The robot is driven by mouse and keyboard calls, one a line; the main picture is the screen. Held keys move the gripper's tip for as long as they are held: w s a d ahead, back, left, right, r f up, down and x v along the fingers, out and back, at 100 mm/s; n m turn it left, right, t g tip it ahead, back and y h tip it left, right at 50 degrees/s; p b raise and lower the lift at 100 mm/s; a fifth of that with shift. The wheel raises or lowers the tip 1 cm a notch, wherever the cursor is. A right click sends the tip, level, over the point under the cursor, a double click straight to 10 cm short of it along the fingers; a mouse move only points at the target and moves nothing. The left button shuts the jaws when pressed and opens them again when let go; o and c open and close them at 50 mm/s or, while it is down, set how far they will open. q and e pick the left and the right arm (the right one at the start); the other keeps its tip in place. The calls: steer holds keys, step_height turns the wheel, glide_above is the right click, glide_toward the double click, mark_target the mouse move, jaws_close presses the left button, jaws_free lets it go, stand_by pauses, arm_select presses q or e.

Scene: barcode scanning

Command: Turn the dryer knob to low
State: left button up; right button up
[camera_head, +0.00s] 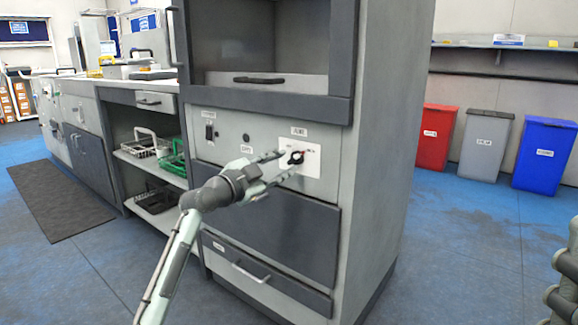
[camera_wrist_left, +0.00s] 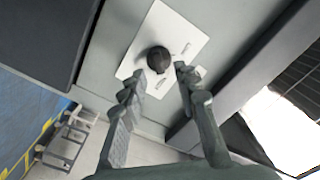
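The dryer knob (camera_head: 296,157) is a small dark round knob on a white plate (camera_head: 313,160) on the grey dryer's front panel (camera_head: 232,140). In the left wrist view the knob (camera_wrist_left: 158,59) sits on the white plate (camera_wrist_left: 180,22) just beyond and between my fingertips. My left gripper (camera_head: 282,163) is at the plate. In the left wrist view its two fingers (camera_wrist_left: 160,73) are spread apart with nothing gripped between them. I cannot tell whether a finger touches the knob. The plate's markings are too small to read. My right gripper is not in view.
A dark switch (camera_head: 209,132) and a round black button (camera_head: 246,137) are on the same panel. Dark drawers are below. Red (camera_head: 436,137), grey (camera_head: 484,145) and blue (camera_head: 543,155) bins stand right.

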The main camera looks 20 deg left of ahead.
mark_target(295, 159)
arm_select(q)
steer(key=shift+x, duration=1.35)
jaws_close()
